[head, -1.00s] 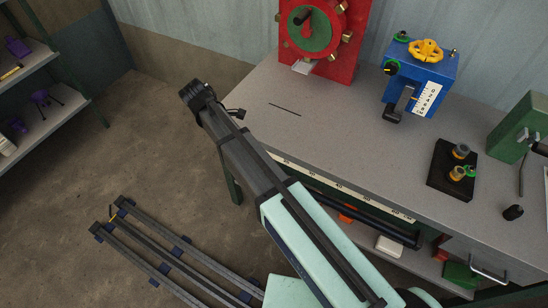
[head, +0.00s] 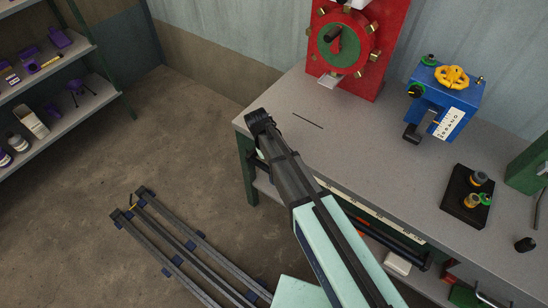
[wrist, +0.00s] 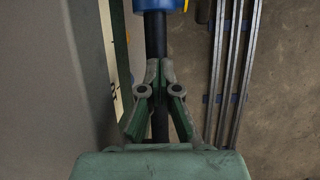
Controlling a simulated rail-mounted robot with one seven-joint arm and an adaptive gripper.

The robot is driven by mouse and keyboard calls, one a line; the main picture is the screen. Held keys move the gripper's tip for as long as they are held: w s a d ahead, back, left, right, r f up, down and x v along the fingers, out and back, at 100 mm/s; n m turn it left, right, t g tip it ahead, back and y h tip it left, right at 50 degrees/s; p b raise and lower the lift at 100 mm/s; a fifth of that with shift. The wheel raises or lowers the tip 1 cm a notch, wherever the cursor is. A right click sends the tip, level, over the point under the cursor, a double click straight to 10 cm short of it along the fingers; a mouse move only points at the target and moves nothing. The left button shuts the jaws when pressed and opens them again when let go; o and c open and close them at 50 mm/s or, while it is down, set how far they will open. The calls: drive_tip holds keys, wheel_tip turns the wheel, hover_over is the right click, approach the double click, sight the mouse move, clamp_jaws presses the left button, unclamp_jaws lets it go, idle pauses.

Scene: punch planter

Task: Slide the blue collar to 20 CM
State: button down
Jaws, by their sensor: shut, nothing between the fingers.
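In the wrist view, the blue collar (wrist: 158,5) sits at the top edge around a dark rod (wrist: 157,35), partly cut off, with a yellow part on its right side. My gripper (wrist: 158,64) is shut and empty, below the collar in the picture and apart from it. The rod passes behind the fingers. In the head view, the rod (head: 390,240) runs along the front of the bench under a white scale strip (head: 375,219). My arm hides part of both. The collar and fingers cannot be made out there.
The grey bench (head: 375,150) carries a red panel with a dial (head: 375,60), a blue box with a yellow wheel (head: 445,98) and a black block (head: 468,190). Dark rails (head: 180,255) lie on the floor at left. Shelves (head: 55,70) stand farther left.

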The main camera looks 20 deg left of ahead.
drive_tip(key=d, duration=0.1)
drive_tip(key=s+d+f+p, duration=0.1)
drive_tip(key=d, duration=0.1)
drive_tip(key=shift+f, duration=0.1)
drive_tip(key=shift+s+d+f, duration=0.1)
drive_tip(key=shift+s+d, duration=0.1)
drive_tip(key=shift+d, duration=0.55)
drive_tip(key=shift+s+d, duration=0.15)
drive_tip(key=shift+d, duration=0.35)
drive_tip(key=shift+a, duration=0.15)
drive_tip(key=a, duration=0.1)
drive_tip(key=w+a, duration=0.1)
drive_tip(key=a+p, duration=0.1)
drive_tip(key=a, duration=0.1)
drive_tip(key=shift+w+a, duration=0.1)
drive_tip(key=shift+w, duration=0.15)
drive_tip(key=s+b+v, duration=0.1)
drive_tip(key=b+v, duration=0.1)
drive_tip(key=v, duration=0.7)
drive_tip(key=shift+w+r, duration=0.45)
